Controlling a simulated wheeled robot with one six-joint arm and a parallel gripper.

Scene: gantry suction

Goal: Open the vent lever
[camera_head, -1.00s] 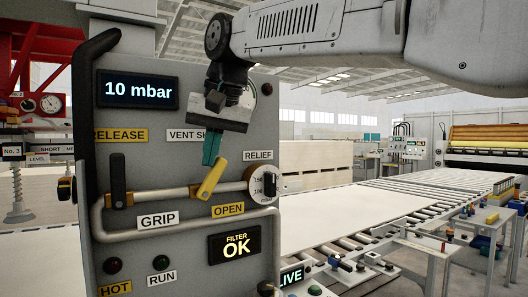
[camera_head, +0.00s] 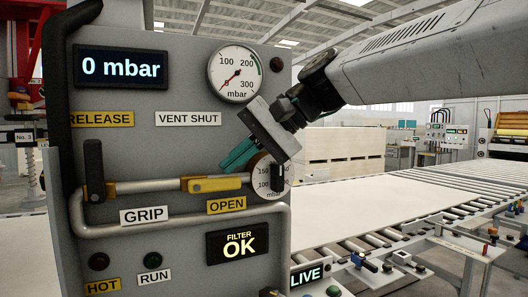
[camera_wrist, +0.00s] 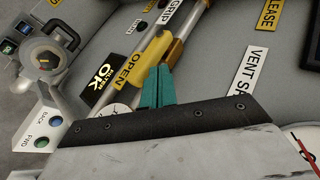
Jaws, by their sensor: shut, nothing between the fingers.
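The yellow vent lever (camera_head: 212,184) lies nearly level along the pipe on the grey panel, its free end pointing right, just above the yellow OPEN label (camera_head: 226,205). The VENT SHUT label (camera_head: 188,119) is higher up. My gripper (camera_head: 232,162) has teal fingers, shut and empty, just above the lever's right end. In the wrist view, the shut fingers (camera_wrist: 158,88) point at the yellow lever (camera_wrist: 155,48); I cannot tell whether they touch it. The display (camera_head: 122,67) reads 0 mbar, and the round gauge (camera_head: 236,76) has its needle near zero.
A black-handled GRIP lever (camera_head: 94,168) stands upright to the left. The relief dial (camera_head: 270,176) sits close behind my fingers at the panel's right edge. A bent pipe handle (camera_head: 180,228) crosses the panel below. A roller conveyor (camera_head: 440,190) stretches away on the right.

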